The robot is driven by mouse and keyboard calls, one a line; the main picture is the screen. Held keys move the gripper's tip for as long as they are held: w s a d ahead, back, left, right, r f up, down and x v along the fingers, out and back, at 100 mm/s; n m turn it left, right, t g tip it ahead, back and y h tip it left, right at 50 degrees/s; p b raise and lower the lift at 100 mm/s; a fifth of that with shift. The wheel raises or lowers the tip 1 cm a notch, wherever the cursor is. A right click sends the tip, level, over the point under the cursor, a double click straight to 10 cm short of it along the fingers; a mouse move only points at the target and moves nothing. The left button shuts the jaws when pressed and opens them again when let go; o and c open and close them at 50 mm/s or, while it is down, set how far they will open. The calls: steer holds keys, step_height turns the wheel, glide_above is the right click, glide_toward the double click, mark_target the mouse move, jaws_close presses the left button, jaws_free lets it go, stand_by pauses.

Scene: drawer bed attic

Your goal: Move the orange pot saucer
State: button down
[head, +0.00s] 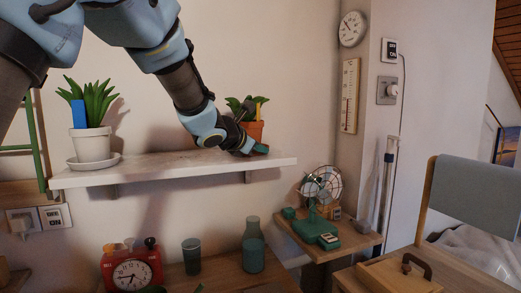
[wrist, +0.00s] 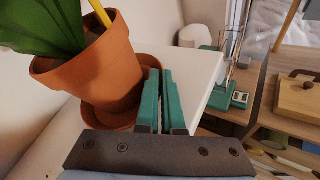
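The orange pot saucer (wrist: 103,115) lies under an orange clay pot (wrist: 90,75) on the white wall shelf (head: 180,170). The pot holds a green plant and a yellow stick, and it hides most of the saucer. In the head view, the pot (head: 254,131) stands near the shelf's right end, partly behind my gripper (head: 260,149). In the wrist view, the green fingers of my gripper (wrist: 161,75) are close together at the saucer's right rim, with a narrow gap between them. They look shut on the rim, though the contact at the tips is largely hidden.
A white pot (head: 91,146) with a plant and blue marker stands on a white saucer (head: 94,162) at the shelf's left. Below are a red clock (head: 131,271), a bottle (head: 253,247) and a green fan (head: 321,188). The shelf's middle is clear.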

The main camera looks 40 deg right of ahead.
steer(key=c, duration=1)
jaws_free()
steer(key=shift+f, duration=0.1)
steer(key=b+v, duration=0.2)
steer(key=v, duration=0.9)
steer(key=shift+b, duration=0.3)
